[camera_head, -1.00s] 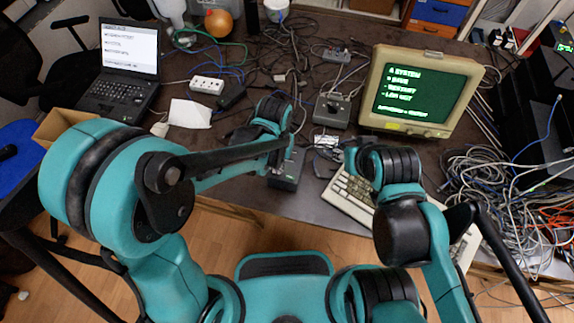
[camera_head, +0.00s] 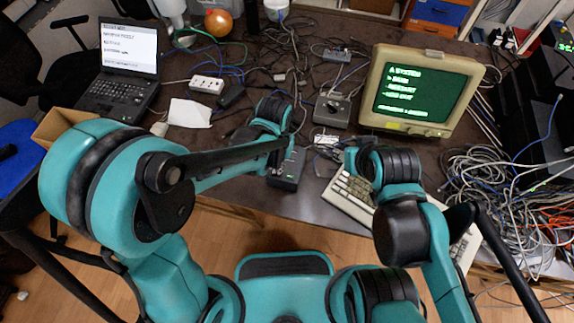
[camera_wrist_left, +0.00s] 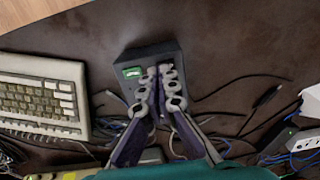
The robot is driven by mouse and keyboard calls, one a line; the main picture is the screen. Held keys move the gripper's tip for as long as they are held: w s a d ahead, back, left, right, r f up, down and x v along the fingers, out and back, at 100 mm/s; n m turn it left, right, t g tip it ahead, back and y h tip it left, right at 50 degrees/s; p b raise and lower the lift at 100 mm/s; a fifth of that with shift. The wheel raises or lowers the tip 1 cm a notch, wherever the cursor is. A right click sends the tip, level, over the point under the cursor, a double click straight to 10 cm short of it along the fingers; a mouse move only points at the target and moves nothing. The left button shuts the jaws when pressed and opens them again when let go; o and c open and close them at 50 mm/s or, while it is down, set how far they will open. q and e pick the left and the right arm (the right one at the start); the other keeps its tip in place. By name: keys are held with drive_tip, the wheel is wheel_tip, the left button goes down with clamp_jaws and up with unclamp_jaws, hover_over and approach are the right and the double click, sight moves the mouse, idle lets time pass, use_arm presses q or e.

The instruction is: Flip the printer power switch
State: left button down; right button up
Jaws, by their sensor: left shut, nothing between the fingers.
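A small dark box (camera_head: 289,170) stands near the table's front edge in the head view, partly behind my left arm. In the left wrist view the same box (camera_wrist_left: 148,60) carries a green rectangular part (camera_wrist_left: 132,72) on its face. I cannot tell whether this part is the power switch. My left gripper (camera_wrist_left: 162,76) is shut and empty, with its fingertips at the box face just right of the green part. Whether they touch is unclear. The head view does not show these fingertips clearly. My right arm hangs over the keyboard; its fingers are hidden.
A cream keyboard (camera_head: 348,194) lies right of the box, with a CRT monitor (camera_head: 419,91) behind it. A joystick box (camera_head: 332,110) and loose cables lie behind the dark box. A laptop (camera_head: 121,75), white paper (camera_head: 190,113) and power strip (camera_head: 207,85) are at left.

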use_arm(q)
drive_tip(key=shift+f+b, duration=0.75)
drive_tip(key=shift+f, duration=0.15)
drive_tip(key=shift+r, duration=0.15)
wheel_tip(320, 180, up, 7)
drive_tip(key=p, duration=0.5)
drive_tip(key=shift+p, duration=0.3)
idle(0.3)
drive_tip(key=s+a+r+n+t, duration=0.1)
drive_tip(key=s+a+r+t, duration=0.1)
drive_tip(key=a+r, duration=0.4)
drive_tip(key=s+a+r+n+t+b, duration=0.1)
drive_tip(key=a+r+t, duration=0.4)
drive_tip(key=a, duration=0.7)
drive_tip(key=shift+s+r+n, duration=0.35)
drive_tip(key=shift+s+n, duration=0.45)
drive_tip(key=shift+s, duration=0.3)
